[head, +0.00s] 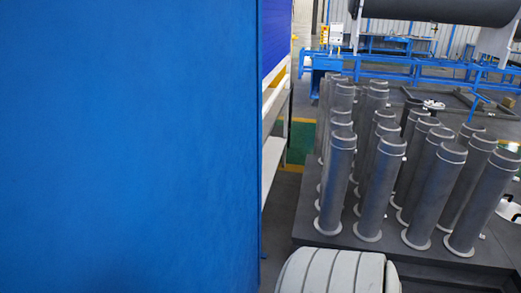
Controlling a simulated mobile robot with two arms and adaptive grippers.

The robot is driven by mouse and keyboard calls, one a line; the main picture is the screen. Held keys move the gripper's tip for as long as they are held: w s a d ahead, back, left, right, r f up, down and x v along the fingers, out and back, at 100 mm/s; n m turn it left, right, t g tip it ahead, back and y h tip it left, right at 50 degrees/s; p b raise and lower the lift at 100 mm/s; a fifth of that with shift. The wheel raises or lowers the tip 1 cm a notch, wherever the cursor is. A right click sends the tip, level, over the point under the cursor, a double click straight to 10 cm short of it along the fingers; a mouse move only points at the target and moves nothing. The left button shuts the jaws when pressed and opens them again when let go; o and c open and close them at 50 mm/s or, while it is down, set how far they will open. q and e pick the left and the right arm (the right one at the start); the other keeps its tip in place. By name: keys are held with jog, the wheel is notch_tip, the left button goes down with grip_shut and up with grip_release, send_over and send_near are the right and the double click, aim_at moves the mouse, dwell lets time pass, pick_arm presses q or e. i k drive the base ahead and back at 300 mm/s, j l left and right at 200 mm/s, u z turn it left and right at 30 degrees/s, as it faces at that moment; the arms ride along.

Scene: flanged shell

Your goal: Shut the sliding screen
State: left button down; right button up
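A large flat blue panel (130,150) fills the left half of the head view, very close to me. It may be the sliding screen, but no handle or track shows on it. A darker blue panel (275,35) and a white frame (273,155) show just behind that edge. The panel hides what lies to the left. I cannot tell from this view how far the screen is open.
Several grey flanged cylinders (380,185) stand upright on a dark platform (305,215) at the right. Behind them is a blue frame (390,62) with a dark roller (440,10) above. A narrow strip of floor lies between panel and platform.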

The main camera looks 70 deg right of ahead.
aim_at(130, 130)
jog(key=k+z, duration=0.1)
jog(key=z, duration=1.6)
